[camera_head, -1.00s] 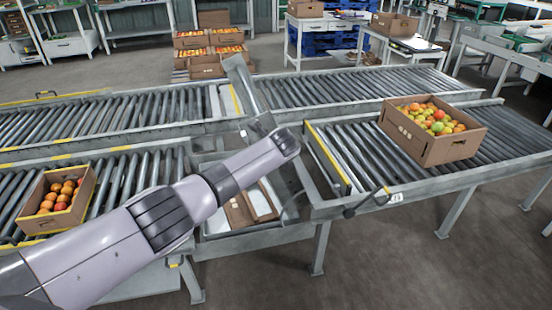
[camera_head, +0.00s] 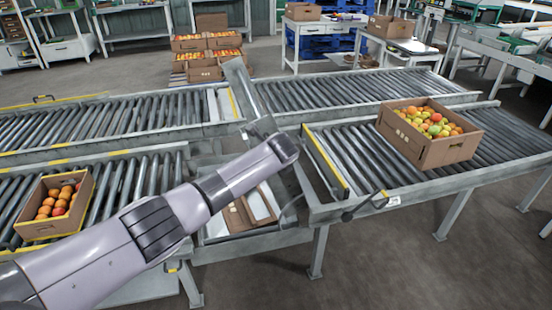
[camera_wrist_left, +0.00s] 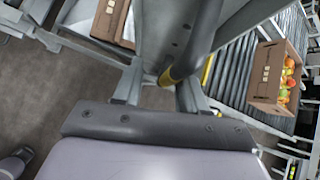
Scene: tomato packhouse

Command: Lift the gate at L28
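A narrow grey metal section (camera_head: 241,88) stands steeply tilted up at the gap between the front roller conveyors; it looks like the raised gate. I cannot read an L28 mark. My left arm reaches in from the lower left, with its wrist just below and right of that section. My left gripper (camera_head: 258,130) is at the section's lower end, its fingers mostly hidden. In the left wrist view a grey metal piece with screw holes (camera_wrist_left: 178,28) and a dark bar with a yellow end (camera_wrist_left: 185,62) are close ahead. I cannot tell whether the fingers grip it. My right gripper is not in view.
A box of mixed tomatoes (camera_head: 450,152) sits on the right front conveyor (camera_head: 350,160). A box of orange tomatoes (camera_head: 38,229) sits on the left one. Flattened cardboard (camera_head: 238,214) lies in a low tray in the gap. The rear conveyor (camera_head: 330,88) is empty.

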